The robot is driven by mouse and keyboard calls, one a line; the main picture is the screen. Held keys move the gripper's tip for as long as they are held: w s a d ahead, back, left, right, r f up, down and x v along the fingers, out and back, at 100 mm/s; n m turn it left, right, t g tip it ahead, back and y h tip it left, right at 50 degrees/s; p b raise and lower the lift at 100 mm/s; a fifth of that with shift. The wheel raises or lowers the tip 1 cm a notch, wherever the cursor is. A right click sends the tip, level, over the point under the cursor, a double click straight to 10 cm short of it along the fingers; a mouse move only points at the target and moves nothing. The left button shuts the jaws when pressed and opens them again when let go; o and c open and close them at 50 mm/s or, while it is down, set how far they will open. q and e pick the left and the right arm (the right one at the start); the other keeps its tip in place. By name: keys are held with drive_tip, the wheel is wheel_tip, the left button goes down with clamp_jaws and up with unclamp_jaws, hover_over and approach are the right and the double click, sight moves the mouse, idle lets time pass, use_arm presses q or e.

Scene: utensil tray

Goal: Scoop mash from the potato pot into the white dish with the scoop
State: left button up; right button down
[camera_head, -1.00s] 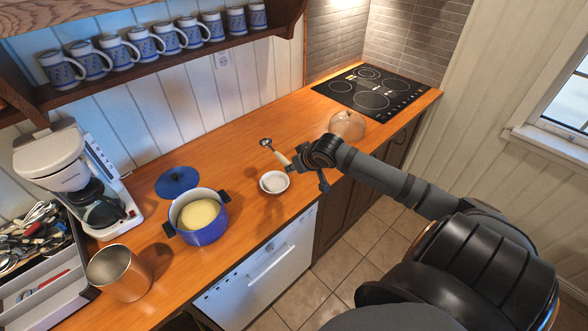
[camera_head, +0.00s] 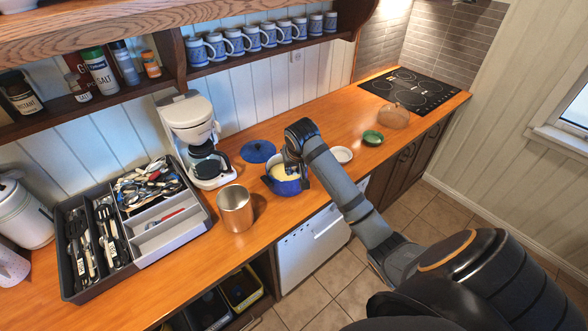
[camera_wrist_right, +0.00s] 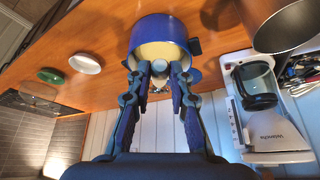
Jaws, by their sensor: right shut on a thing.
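The blue potato pot (camera_head: 288,187) stands on the counter with pale yellow mash (camera_head: 280,173) inside. My right gripper (camera_head: 291,164) is over the pot, fingers pointing down. In the right wrist view the pot (camera_wrist_right: 160,29) lies just beyond the fingertips (camera_wrist_right: 160,72). They are shut on the scoop (camera_wrist_right: 160,65), whose round end shows between them against the mash (camera_wrist_right: 150,50). I cannot tell how deep the scoop is or whether it carries mash. The white dish (camera_head: 342,155) sits right of the pot; it also shows in the wrist view (camera_wrist_right: 86,64). My left gripper is not in view.
A blue lid (camera_head: 258,151) lies behind the pot. A metal canister (camera_head: 235,209), a coffee maker (camera_head: 192,127) and a utensil tray (camera_head: 150,255) stand to the left. A green bowl (camera_head: 373,138) and a clear dome (camera_head: 394,116) are right of the white dish.

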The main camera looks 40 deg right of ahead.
drive_tip(key=shift+w+d+r, duration=0.15)
drive_tip(key=shift+w+d, duration=0.1)
drive_tip(key=shift+d, duration=0.05)
drive_tip(key=shift+w+d+r+g+y+p, duration=0.15)
drive_tip(key=shift+w+r+g+y+p, duration=0.15)
drive_tip(key=shift+g+p, duration=0.25)
drive_tip(key=shift+w+d+r+g+y, duration=0.15)
drive_tip(key=shift+w+g+y, duration=0.25)
drive_tip(key=shift+w+g, duration=0.65)
drive_tip(key=shift+g, duration=0.2)
drive_tip(key=f, duration=0.5)
drive_tip(key=shift+s+d+b, duration=0.15)
drive_tip(key=shift+s+b, duration=0.05)
drive_tip(key=shift+b, duration=0.15)
drive_tip(key=shift+w+f, duration=0.15)
drive_tip(key=shift+f, duration=0.5)
drive_tip(key=shift+f, duration=0.25)
